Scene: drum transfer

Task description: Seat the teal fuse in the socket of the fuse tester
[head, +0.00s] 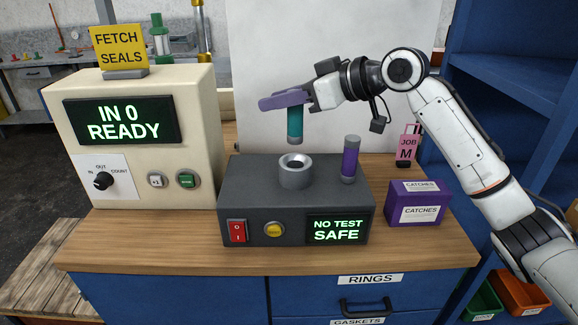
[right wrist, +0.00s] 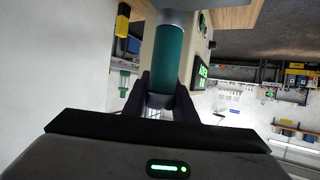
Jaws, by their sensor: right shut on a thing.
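The teal fuse (head: 295,127) hangs upright, shut in my right gripper (head: 290,101). It is above the grey ring socket (head: 295,172) on top of the dark fuse tester (head: 255,195), with a gap between fuse and socket. In the right wrist view the teal fuse (right wrist: 153,58) is between the two dark fingers. The tester's screen (head: 338,229) reads "NO TEST SAFE". A purple fuse (head: 350,158) stands upright on the tester's right side. My left gripper is not in view.
A cream counter box (head: 215,130) reading "IN 0 READY" stands left of the tester. A purple "CATCHES" box (head: 415,212) and a pink "JOB M" tag (head: 409,147) are to the right. The wooden bench front (head: 160,245) is clear.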

